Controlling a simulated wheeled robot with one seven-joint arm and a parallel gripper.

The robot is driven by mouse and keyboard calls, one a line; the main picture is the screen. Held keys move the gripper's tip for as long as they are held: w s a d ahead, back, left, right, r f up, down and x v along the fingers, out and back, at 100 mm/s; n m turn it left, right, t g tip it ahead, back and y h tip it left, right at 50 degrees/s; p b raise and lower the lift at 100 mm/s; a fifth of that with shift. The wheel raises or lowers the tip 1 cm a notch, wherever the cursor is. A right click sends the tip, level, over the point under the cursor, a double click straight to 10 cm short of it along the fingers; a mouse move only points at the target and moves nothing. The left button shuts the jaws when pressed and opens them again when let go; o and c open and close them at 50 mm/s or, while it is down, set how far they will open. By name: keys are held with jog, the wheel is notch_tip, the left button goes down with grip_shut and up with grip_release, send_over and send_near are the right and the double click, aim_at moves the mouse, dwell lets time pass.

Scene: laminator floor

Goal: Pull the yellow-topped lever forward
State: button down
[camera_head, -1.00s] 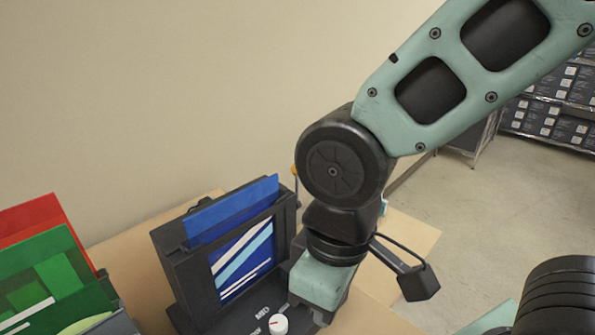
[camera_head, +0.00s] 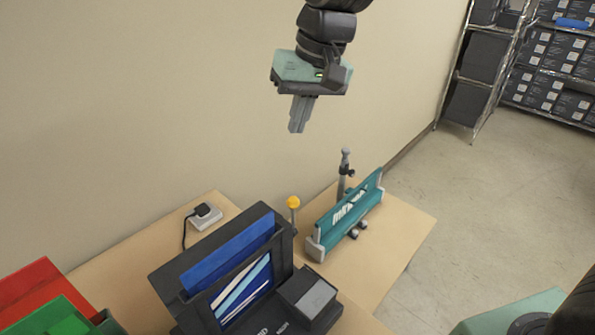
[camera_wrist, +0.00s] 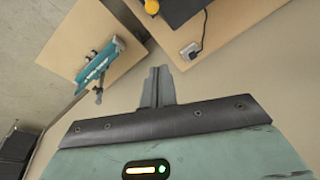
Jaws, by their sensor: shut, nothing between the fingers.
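The yellow-topped lever (camera_head: 293,203) stands upright at the right rear side of the black laminator (camera_head: 167,283), its thin stem partly hidden below. In the wrist view the yellow knob (camera_wrist: 152,7) shows at the top edge, beside the dark laminator body (camera_wrist: 182,8). My gripper (camera_head: 296,130) is raised in the air near the wall, above the lever in the picture and apart from it. Its fingers point down, shut and empty. In the wrist view the closed fingers (camera_wrist: 158,72) show at the middle.
A teal trimmer-like device (camera_head: 345,217) with a grey post stands to the right of the lever. A white socket block (camera_head: 205,216) with a black plug lies behind the laminator. Red (camera_head: 40,293) and green (camera_head: 62,318) folders stand at left. The wall (camera_head: 130,110) is close behind.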

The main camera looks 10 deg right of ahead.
jog(key=shift+f, duration=0.1)
jog(key=p, duration=0.5)
send_over(293, 217)
jog(key=w, duration=0.2)
jog(key=shift+f, duration=5.55)
jog(key=shift+w+d, duration=0.2)
jog(key=shift+f, duration=0.1)
